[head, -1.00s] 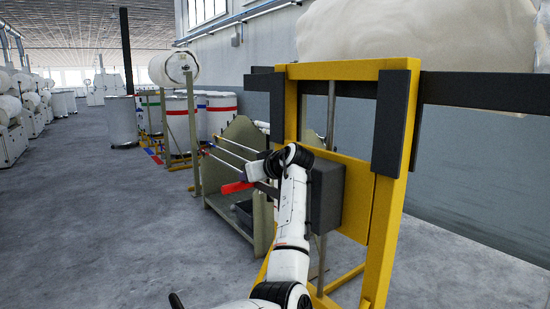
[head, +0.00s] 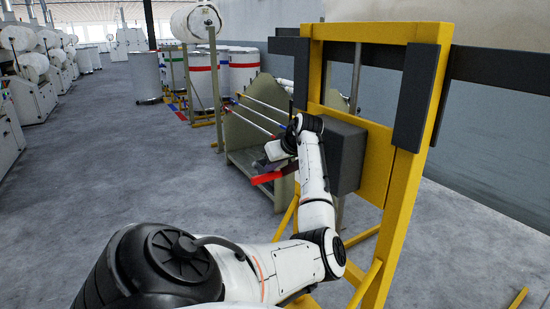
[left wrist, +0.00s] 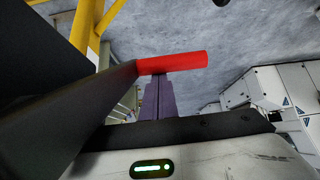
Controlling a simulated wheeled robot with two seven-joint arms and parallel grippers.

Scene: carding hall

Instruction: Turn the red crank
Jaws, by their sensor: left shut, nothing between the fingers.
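The crank's red handle (head: 268,178) sticks out to the left of a dark box (head: 340,155) on a yellow frame. My left gripper (head: 262,165) is at the handle, partly hidden by its own wrist, with its fingers shut and empty. In the left wrist view, the red handle (left wrist: 178,63) crosses just beyond the tips of the closed fingers (left wrist: 158,80). I cannot tell whether they touch. The dark crank arm (left wrist: 95,110) runs from the handle to the lower left. My right gripper is in neither view.
The yellow frame (head: 425,130) with dark pads stands close on the right. A greenish metal stand (head: 243,130) with rods is behind the crank. Striped drums (head: 203,73) stand farther back. The grey floor (head: 130,185) on the left is open, with white machines along its far edge.

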